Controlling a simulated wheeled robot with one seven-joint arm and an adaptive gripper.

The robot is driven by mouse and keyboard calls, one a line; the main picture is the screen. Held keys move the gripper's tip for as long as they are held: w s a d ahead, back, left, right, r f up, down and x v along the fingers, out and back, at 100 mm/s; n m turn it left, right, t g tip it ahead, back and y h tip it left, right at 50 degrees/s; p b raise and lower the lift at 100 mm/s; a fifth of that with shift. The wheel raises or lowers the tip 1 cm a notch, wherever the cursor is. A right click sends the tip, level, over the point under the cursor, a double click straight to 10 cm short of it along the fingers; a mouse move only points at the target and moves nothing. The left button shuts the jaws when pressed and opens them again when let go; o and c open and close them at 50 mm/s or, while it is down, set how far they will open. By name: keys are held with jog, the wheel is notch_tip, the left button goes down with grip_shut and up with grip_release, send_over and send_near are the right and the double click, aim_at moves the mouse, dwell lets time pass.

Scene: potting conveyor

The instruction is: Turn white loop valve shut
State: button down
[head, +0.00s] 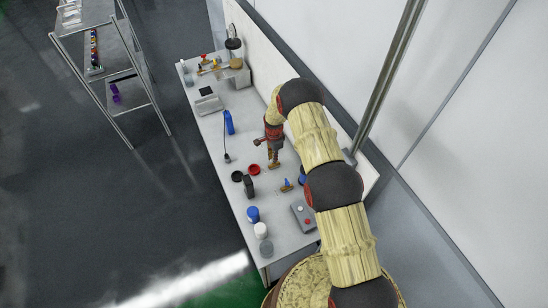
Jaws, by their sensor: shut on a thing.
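My gripper (273,152) reaches down over the right part of the long grey table, small in the head view. It is shut on what looks like a valve, with a brass-coloured base (274,166) showing just below the fingers. The handle is hidden by the gripper, so I cannot tell its colour or how far it is turned. No white loop shows clearly. A similar brass-coloured piece with a blue top (287,185) stands a little nearer, apart from the gripper.
A grey box with a red button (304,216), blue (253,214) and white (261,230) round containers stand at the near end. Red (254,169) and black rings lie left of the gripper. A blue bottle (228,122) stands farther back. A wall runs along the right side.

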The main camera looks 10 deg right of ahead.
jog(key=shift+f+b, duration=0.15)
jog(key=shift+b, duration=0.35)
jog(key=n+b, duration=0.3)
jog(key=b, duration=0.1)
jog(key=shift+f, duration=0.1)
jog(key=n+b, duration=0.6)
jog(key=shift+n, duration=0.4)
jog(key=n+b, duration=0.2)
jog(key=n, duration=0.2)
jog(key=shift+b, duration=0.3)
jog(key=shift+r+n+b, duration=0.25)
jog(key=shift+n+b, duration=0.4)
jog(key=shift+n, duration=1.15)
jog(key=c, duration=2)
grip_release()
jog(key=shift+o, duration=0.4)
